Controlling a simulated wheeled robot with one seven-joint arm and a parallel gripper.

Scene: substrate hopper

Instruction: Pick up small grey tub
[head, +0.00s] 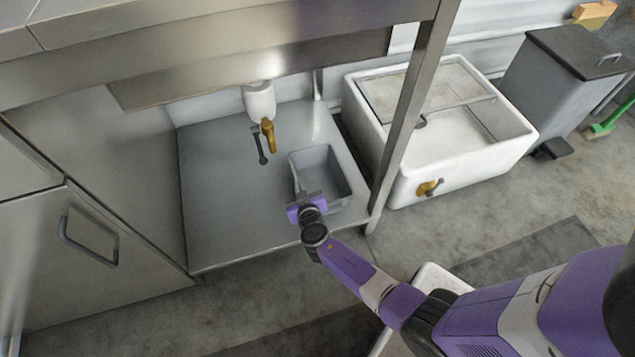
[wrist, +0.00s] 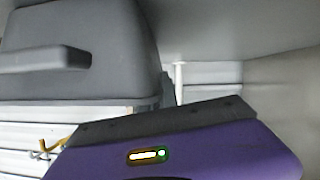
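The small grey tub (head: 335,196) is an open rectangular tub in the head view. It sits upright on the steel shelf (head: 225,210), near its front right corner, and looks empty. My purple gripper (head: 306,207) is at the tub's near left corner, overlapping its rim in the picture. Whether it touches the rim cannot be told. The fingers are hidden in the head view. In the wrist view, the purple gripper body with a small light fills the bottom. A large grey shape with a bar is close at upper left; I cannot tell whether it is the tub.
A white hopper outlet (head: 260,101) with a brass handle (head: 267,136) hangs above the shelf behind the tub. A steel post (head: 408,125) stands just right of the tub. A white sink (head: 510,137) and a grey bin (head: 548,88) stand further right. The shelf's left side is clear.

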